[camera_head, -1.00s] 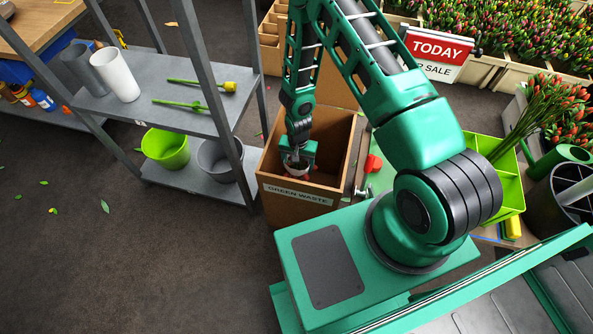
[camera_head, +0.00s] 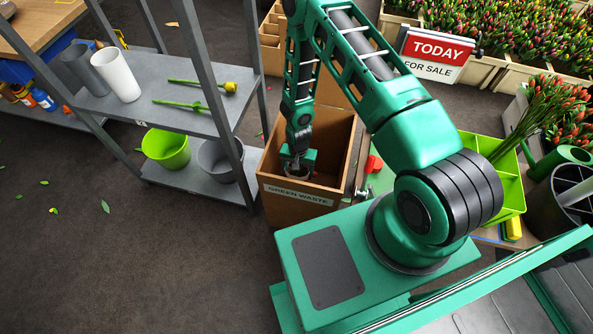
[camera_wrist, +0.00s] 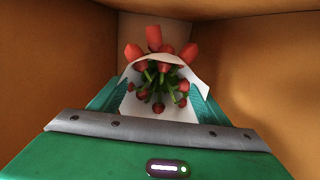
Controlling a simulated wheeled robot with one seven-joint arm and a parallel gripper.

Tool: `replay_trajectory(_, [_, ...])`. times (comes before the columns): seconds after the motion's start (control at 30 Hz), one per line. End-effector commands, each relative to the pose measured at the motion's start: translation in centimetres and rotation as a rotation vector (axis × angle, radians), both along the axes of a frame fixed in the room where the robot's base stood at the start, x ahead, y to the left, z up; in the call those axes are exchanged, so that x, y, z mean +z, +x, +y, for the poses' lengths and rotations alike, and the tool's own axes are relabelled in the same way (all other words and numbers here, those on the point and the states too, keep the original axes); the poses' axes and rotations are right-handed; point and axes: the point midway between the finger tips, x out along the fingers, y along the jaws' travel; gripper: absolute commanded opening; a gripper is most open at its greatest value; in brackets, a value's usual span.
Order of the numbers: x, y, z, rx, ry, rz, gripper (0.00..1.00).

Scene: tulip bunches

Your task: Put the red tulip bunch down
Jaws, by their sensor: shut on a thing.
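The red tulip bunch (camera_wrist: 155,47) has red heads, green stems and a white paper wrap (camera_wrist: 172,112). In the wrist view it lies between the two green fingers of my gripper (camera_wrist: 158,98), which is shut on it. In the head view my gripper (camera_head: 296,172) is lowered inside the brown box labelled GREEN WASTE (camera_head: 300,194). Box walls also surround the bunch in the wrist view (camera_wrist: 62,65). In the head view only a pale bit of the wrap shows below the gripper. Whether the bunch touches the box floor cannot be told.
A lime crate (camera_head: 508,185) and more red tulips (camera_head: 555,98) are at right. A red sign (camera_head: 437,47) stands behind my arm. The left floor is mostly clear.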

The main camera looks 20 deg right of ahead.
Motion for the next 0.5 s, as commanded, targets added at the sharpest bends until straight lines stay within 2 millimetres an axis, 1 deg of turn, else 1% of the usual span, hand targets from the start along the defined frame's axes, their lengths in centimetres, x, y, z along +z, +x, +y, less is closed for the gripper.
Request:
replay_trajectory(0.07, [-0.04,0.01,0.00,0.000,0.000,0.000,0.16])
replay_trajectory(0.1, [-0.04,0.00,0.00,0.000,0.000,0.000,0.72])
replay_trajectory(0.17, [-0.04,0.00,0.00,0.000,0.000,0.000,0.86])
replay_trajectory(0.2, [-0.04,0.01,0.00,0.000,0.000,0.000,0.88])
replay_trajectory(0.5, [0.10,0.03,0.01,0.000,0.000,0.000,0.88])
